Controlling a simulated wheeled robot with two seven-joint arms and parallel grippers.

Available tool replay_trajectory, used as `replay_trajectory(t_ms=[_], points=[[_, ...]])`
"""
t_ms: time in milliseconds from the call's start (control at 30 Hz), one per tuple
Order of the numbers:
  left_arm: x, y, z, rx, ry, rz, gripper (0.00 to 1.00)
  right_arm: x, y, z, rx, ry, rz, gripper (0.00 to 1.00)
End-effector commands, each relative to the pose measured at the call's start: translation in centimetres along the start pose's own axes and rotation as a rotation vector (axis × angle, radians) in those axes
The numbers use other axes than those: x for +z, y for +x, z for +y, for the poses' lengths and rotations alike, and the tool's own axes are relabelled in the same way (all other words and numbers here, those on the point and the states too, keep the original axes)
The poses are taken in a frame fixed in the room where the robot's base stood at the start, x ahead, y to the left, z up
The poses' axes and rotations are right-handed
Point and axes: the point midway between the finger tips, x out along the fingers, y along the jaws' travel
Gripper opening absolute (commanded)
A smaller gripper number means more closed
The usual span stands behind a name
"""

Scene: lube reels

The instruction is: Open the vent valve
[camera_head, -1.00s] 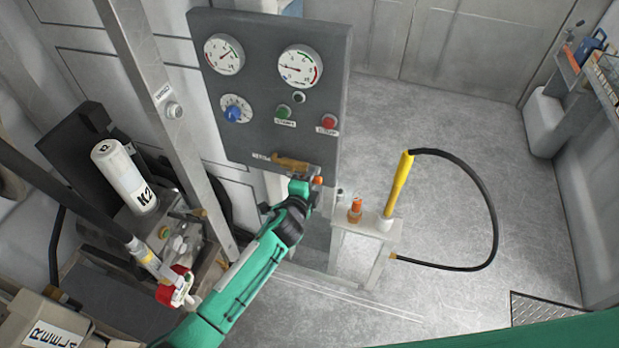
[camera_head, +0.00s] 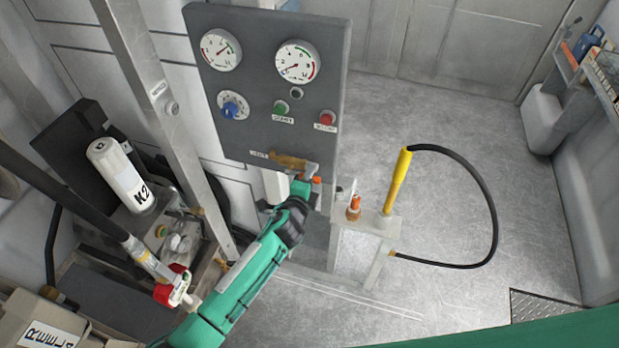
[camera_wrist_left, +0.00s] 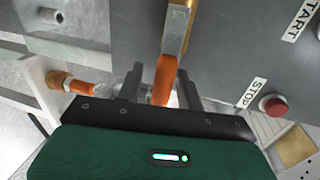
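The dark grey panel (camera_head: 250,135) carries a brass valve (camera_head: 288,160) with an orange handle end (camera_head: 316,181) at its lower edge. I take this as the vent valve; its label is too small to read. My left gripper (camera_head: 300,186) is at the valve, just below the panel. In the left wrist view, the orange handle (camera_wrist_left: 164,80) stands between the two fingers of my left gripper (camera_wrist_left: 160,88). The fingers look apart, with some gap beside the handle; contact is hard to tell. My right gripper is not in view.
The panel also has two gauges (camera_head: 297,63), a blue knob (camera_head: 231,108), a green button (camera_head: 280,107) and a red stop button (camera_head: 326,119). A small stand (camera_head: 363,232) with a yellow grease tool (camera_head: 397,182) and black hose (camera_head: 494,210) is right of my gripper.

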Motion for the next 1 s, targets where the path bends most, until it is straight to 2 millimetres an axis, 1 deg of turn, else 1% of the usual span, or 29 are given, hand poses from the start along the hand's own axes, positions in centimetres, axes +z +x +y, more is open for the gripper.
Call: replay_trajectory(t_ms=[300,367,467,567,900,1000], points=[[0.0,-0.1,-0.2,-0.003,-0.002,0.000,0.38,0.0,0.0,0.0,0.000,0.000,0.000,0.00],[0.1,-0.4,-0.1,-0.003,-0.002,0.000,0.38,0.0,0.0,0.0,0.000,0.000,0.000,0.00],[0.1,-1.3,-0.1,-0.004,-0.001,0.000,0.38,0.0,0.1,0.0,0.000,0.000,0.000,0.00],[0.0,-2.8,0.0,-0.003,-0.003,0.001,0.38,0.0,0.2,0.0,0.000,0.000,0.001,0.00],[0.0,-9.3,0.1,-0.001,-0.003,0.001,0.38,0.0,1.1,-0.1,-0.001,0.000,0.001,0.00],[0.0,-11.0,0.1,-0.002,-0.001,0.002,0.38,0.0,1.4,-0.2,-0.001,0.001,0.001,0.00]])
